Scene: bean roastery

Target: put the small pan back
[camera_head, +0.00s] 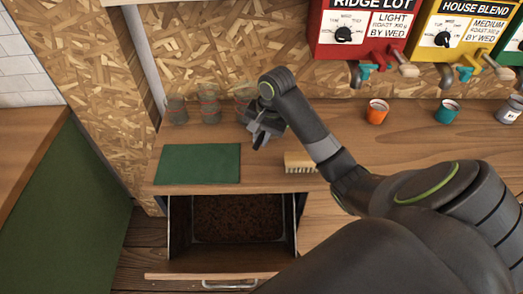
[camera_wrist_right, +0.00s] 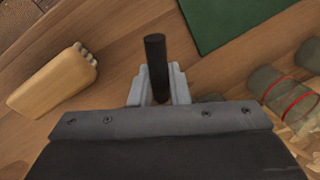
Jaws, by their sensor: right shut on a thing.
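My right gripper (camera_head: 262,134) is above the back of the wooden counter, between the glass cups and the brush. In the right wrist view its two grey fingers (camera_wrist_right: 158,88) are shut on a black rod-like handle (camera_wrist_right: 156,62). The handle sticks out past the fingertips, and no pan body shows on it. I cannot tell from these views whether it is the small pan's handle. No other small pan is clearly visible. My left gripper is not in view.
A green mat (camera_head: 198,163) lies left on the counter (camera_head: 270,182). Glass cups (camera_head: 210,105) stand behind it. A brush (camera_head: 300,162) lies to the gripper's right. Below, an open drawer (camera_head: 228,277) holds dark brown grains. Orange (camera_head: 377,112) and teal (camera_head: 446,112) cups stand under the dispensers.

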